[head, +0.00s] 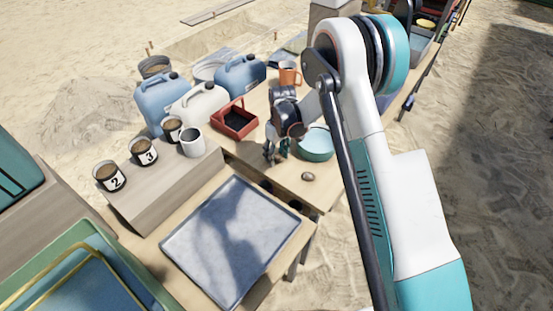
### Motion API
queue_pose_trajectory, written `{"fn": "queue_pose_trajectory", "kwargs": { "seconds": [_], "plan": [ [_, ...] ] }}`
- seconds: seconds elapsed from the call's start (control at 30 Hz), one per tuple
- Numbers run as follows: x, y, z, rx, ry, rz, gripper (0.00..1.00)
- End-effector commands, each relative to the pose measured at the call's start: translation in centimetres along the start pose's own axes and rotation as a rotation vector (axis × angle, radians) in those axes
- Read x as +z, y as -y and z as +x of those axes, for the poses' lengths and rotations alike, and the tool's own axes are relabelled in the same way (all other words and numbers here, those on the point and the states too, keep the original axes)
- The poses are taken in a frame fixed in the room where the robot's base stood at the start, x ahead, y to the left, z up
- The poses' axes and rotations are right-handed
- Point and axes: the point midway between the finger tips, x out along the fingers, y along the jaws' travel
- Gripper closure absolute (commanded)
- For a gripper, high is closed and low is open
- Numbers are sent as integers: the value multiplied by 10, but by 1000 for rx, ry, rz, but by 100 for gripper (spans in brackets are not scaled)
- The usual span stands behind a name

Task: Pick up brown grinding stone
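A small brownish rounded stone (308,176) lies on the wooden table, near its front edge. I take it for the grinding stone. My gripper (276,154) points down over the table, to the left of the stone and a little farther back. Its fingers look apart with nothing between them. The stone is in plain view and not touched by the gripper.
A teal bowl (316,144) stands just behind the stone. A red tray (235,119), an orange mug (290,74) and blue jugs (163,102) stand farther back. A grey metal tray (225,238) lies at front left, near numbered cups (110,176).

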Motion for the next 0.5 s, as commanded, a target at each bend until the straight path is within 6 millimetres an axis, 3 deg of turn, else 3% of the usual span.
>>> {"fn": "queue_pose_trajectory", "kwargs": {
  "seconds": [0.03,0.1,0.13,0.5],
  "plan": [
    [0,0,0,0,0,0,72],
    [0,0,0,0,0,0,88],
    [0,0,0,0,0,0,91],
    [0,0,-2,0,0,0,91]
  ]
}}
